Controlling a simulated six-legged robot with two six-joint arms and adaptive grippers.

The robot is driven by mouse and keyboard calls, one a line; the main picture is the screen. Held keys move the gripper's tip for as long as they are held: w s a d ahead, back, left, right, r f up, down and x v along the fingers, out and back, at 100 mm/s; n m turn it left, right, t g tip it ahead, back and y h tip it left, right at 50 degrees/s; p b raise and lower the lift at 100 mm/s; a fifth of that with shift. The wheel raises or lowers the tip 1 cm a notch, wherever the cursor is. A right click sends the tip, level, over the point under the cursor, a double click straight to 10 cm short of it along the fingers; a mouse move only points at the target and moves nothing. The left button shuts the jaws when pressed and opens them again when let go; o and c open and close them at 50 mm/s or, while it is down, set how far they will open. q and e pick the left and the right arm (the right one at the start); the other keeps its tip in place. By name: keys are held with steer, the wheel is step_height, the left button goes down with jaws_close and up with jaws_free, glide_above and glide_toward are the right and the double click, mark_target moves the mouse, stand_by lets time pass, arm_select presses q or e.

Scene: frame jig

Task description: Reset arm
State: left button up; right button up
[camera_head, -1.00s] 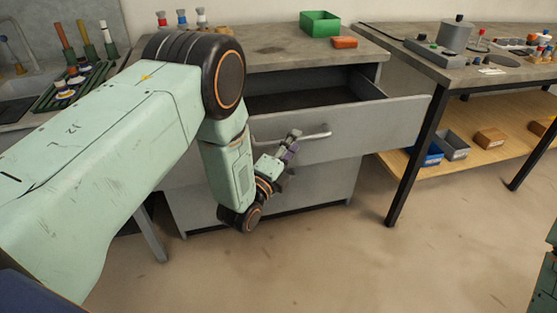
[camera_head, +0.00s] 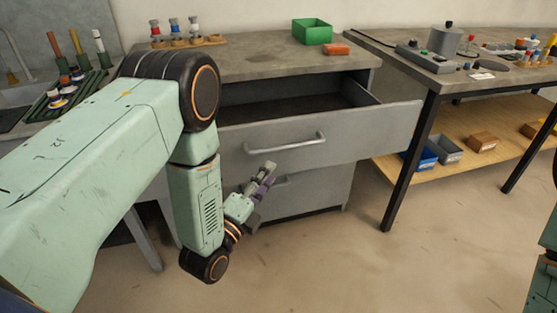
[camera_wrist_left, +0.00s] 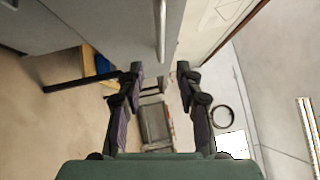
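My left gripper (camera_head: 266,172) is in front of the grey cabinet, below and a little left of the upper drawer's handle (camera_head: 285,144), and apart from it. In the left wrist view its two fingers (camera_wrist_left: 160,72) are spread with nothing between them, so it is open and empty. The upper drawer (camera_head: 360,138) is pulled open, and its visible inside looks empty. My right gripper is not in view; only part of my right arm shows at the right edge.
A green bin (camera_head: 312,33) and an orange block (camera_head: 336,49) sit on the cabinet top. A second table (camera_head: 440,78) stands at right, with a blue bin (camera_head: 424,158) on its lower shelf. Open floor (camera_head: 330,260) lies in front.

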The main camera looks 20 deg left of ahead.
arm_select(q)
steer(key=s+a+f+n+g+y, duration=0.2)
steer(key=s+f+n+g, duration=0.85)
steer(key=f+n, duration=0.45)
steer(key=s+a+f+n+g+y+p, duration=0.1)
steer(key=s+n+g, duration=0.6)
steer(key=s, duration=1.7)
steer(key=shift+s+g+y+p, duration=0.25)
steer(key=shift+g+y+p, duration=0.15)
steer(key=shift+g+p, duration=0.5)
steer(key=shift+a+f, duration=0.1)
steer(key=shift+f, duration=0.05)
steer(key=shift+w, duration=0.15)
